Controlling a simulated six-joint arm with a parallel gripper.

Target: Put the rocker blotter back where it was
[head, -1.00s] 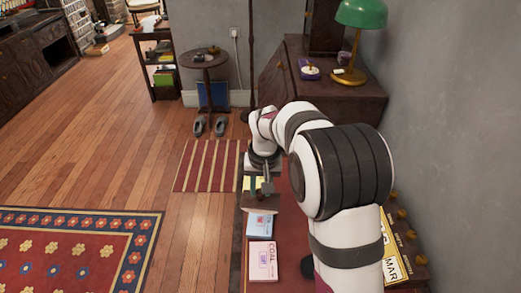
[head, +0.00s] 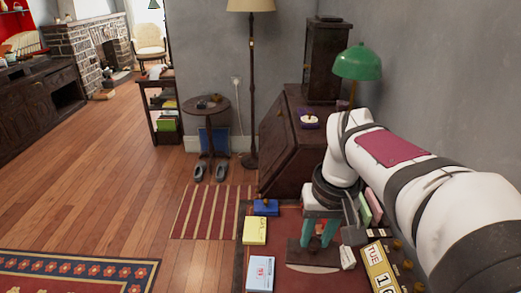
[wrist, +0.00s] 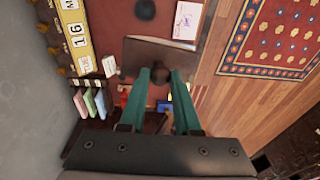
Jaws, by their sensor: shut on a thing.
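The rocker blotter (head: 302,256) shows in the head view as a dark brown plate with a pale curved strip below its near edge. My gripper (head: 318,240) is above it, its teal fingers pointing down. In the wrist view my gripper (wrist: 162,78) is shut on the blotter's dark knob, with the brown plate (wrist: 140,52) beyond the fingers. The blotter is over the red desk top (head: 285,222); I cannot tell how far it is above it. The fingers hide part of the plate.
A yellow box (head: 255,231), a light blue box (head: 261,272) and a dark blue box (head: 265,207) line the desk's left side. A calendar (head: 377,272), a small white box (head: 347,258) and upright books (head: 370,206) stand at right. Bare desk lies between.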

